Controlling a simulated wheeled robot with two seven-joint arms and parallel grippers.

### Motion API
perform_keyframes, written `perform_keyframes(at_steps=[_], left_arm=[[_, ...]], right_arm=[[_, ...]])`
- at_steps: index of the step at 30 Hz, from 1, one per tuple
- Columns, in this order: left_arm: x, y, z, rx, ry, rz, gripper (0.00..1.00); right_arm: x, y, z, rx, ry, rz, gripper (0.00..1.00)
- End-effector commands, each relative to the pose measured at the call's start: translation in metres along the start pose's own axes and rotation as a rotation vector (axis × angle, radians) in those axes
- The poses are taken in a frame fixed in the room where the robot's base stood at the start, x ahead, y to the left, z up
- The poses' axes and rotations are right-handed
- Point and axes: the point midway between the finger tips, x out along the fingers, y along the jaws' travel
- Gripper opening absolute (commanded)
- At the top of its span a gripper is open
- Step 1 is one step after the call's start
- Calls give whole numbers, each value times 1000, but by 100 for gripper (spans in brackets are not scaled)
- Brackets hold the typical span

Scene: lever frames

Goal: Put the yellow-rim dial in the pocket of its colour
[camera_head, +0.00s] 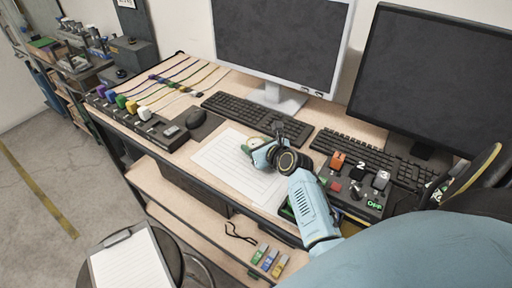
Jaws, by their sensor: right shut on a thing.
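My right gripper (258,148) is over the white sheet at the middle of the desk, its arm coming in from the lower right. It is shut on a small pale, round thing, which looks like a dial (254,142). Most of it is hidden by the gripper, and its rim colour is too small to tell. Three small coloured pieces, green (259,253), blue (269,260) and yellow (280,266), sit on the lower shelf near its front edge. They may be the pockets; I cannot tell. My left gripper is not in view.
A strip of coloured knobs (130,112) lines the desk's left. Keyboards (243,112), a mouse (196,118) and monitors (280,42) fill the back. The sheet (228,160) is partly bare.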

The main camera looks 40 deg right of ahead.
Motion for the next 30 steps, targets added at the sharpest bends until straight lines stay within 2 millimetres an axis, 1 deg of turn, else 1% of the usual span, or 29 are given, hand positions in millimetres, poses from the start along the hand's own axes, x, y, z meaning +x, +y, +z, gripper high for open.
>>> perform_keyframes(at_steps=[12,13,17,18,27,30], left_arm=[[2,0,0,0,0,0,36],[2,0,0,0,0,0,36],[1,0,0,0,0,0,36],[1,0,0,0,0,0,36],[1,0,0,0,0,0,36],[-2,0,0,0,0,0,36]], right_arm=[[2,0,-5,1,-2,0,28],[2,0,-5,1,-2,0,55],[2,0,-5,0,-2,0,72],[2,0,-5,0,-2,0,74],[1,0,-2,-1,-3,0,74],[-6,0,-2,1,-2,-1,74]])
